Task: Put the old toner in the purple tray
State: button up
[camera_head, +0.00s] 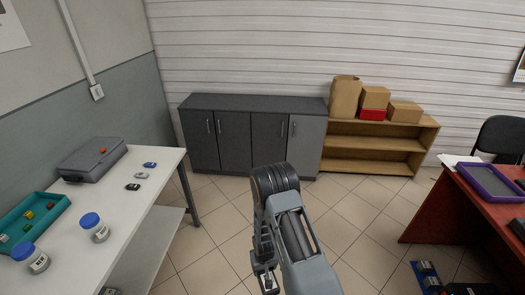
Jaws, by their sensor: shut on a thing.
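The purple tray (466,170) lies on the red desk at the right, with a dark grey inside that looks empty where it shows. My gripper (267,280) is low in the middle of the picture, partly hidden by my own arm, well left of the tray and apart from it. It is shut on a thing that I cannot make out. I cannot pick out the old toner with certainty in this view.
The red desk (450,215) stands at the right, with a chair (503,137) behind. At the left, a white table (145,195) holds a grey case, teal tray and blue-lidded jars. Dark cabinets (235,140) and a wooden shelf (375,145) line the wall. Floor between is clear.

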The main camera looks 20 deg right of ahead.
aim_at(487, 182)
jog(key=z, duration=0.85)
jog(key=i, duration=1.15)
jog(key=z, duration=1.15)
